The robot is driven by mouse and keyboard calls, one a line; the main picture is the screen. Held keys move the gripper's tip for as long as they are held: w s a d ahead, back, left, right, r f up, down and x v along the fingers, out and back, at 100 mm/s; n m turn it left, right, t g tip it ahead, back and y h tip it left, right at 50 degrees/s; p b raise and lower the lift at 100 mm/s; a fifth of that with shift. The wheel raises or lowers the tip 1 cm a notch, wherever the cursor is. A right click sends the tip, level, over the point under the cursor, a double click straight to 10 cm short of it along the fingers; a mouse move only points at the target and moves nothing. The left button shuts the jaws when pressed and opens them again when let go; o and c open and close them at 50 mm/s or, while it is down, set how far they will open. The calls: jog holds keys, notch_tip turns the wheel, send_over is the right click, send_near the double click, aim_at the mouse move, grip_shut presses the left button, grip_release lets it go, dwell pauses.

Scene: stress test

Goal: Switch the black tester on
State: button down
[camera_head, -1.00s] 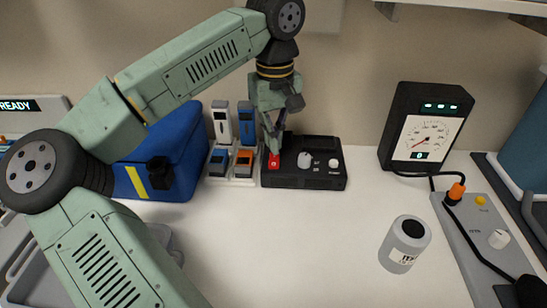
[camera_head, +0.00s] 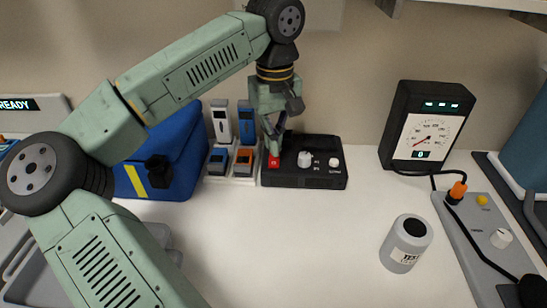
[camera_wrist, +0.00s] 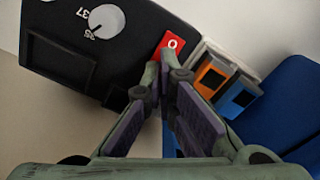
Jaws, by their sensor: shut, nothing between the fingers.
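The black tester (camera_head: 318,181) is a low black box on the white worktop against the back wall. It has a red rocker switch (camera_head: 273,163) at its left and two pale knobs. In the wrist view the red switch (camera_wrist: 171,46) shows a white O mark, and the tester's screen (camera_wrist: 60,66) is dark. My gripper (camera_head: 273,148) is shut and empty, pointing down at the switch. In the wrist view its fingertips (camera_wrist: 164,66) are close beside the switch's near edge. I cannot tell whether they touch it.
Several small blue and orange devices (camera_head: 243,161) stand in a white holder left of the tester. A blue case (camera_head: 180,180) stands further left. A gauge (camera_head: 423,136), a grey bottle (camera_head: 396,254) and a grey control panel (camera_head: 475,235) are at the right. The middle worktop is clear.

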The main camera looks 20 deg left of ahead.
jog(key=shift+f+b, duration=0.5)
jog(key=shift+f, duration=0.2)
jog(key=shift+r, duration=0.1)
jog(key=shift+r+p, duration=2.65)
jog(key=shift+r, duration=0.75)
